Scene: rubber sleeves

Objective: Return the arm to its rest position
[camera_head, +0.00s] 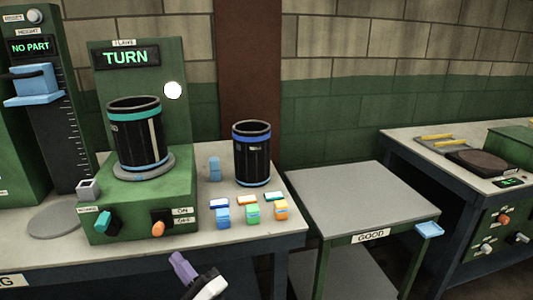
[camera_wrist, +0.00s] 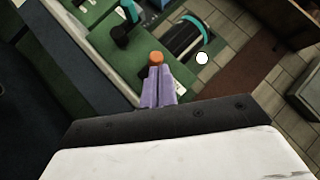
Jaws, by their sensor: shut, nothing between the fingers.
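My gripper (camera_head: 178,257) shows at the bottom of the head view, in front of the green machine's table edge. Its purple fingers also show in the wrist view (camera_wrist: 158,85); they are together and hold nothing. In the wrist view the fingertips overlap the orange knob (camera_wrist: 156,58) in the picture; I cannot tell whether they touch it. In the head view the gripper is apart from and below the orange knob (camera_head: 158,229). A black sleeve with teal bands (camera_head: 139,135) stands upright on the grey turntable (camera_head: 144,166) of the green machine, whose display reads TURN.
A black sleeve with blue bands (camera_head: 252,155) stands on the workbench (camera_head: 215,237), behind several small coloured blocks (camera_head: 252,214). A height gauge (camera_head: 34,85) reading NO PART stands at left. The grey GOOD table (camera_head: 360,199) is bare on top. Another bench (camera_head: 420,142) stands at right.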

